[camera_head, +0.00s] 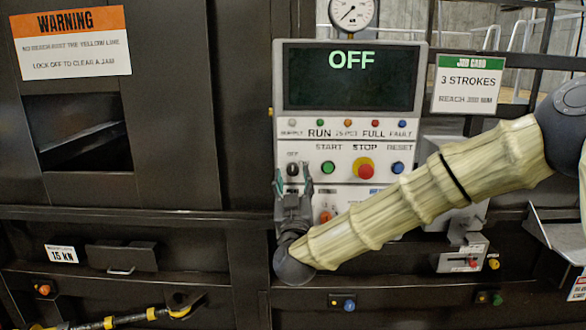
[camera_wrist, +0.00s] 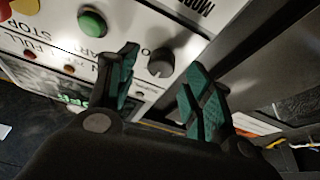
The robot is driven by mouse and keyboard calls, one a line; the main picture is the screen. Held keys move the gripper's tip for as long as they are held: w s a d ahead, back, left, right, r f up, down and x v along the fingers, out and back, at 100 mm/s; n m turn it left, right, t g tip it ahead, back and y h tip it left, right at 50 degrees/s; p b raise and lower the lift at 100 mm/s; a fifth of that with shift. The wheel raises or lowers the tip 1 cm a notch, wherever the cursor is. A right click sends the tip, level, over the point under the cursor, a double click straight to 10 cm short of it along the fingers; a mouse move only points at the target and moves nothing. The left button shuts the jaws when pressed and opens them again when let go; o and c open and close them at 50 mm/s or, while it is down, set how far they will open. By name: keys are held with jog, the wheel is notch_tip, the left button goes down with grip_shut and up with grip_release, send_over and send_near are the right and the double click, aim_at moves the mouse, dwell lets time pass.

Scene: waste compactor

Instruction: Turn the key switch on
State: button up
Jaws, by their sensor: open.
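The key switch (camera_head: 292,169) is a small dark round knob at the left of the control panel (camera_head: 340,190), under an "OFF" label. In the wrist view the knob (camera_wrist: 161,63) shows a raised grip bar and lies between and beyond the fingers, apart from both. My gripper (camera_head: 292,183) is open and empty, its green-padded fingers pointing up at the knob from just below. In the wrist view my gripper (camera_wrist: 165,95) has its fingers spread either side of the knob. The panel screen (camera_head: 350,75) reads "OFF".
A green start button (camera_head: 328,167) sits close right of the knob, then a red stop button (camera_head: 363,168) and a blue reset button (camera_head: 397,168). A dark frame post (camera_head: 237,110) stands left of the panel. A pressure gauge (camera_head: 352,10) is above.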

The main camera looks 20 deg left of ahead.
aim_at(293, 169)
jog(key=shift+p+x, duration=0.35)
jog(key=shift+x, duration=0.85)
jog(key=c, duration=1)
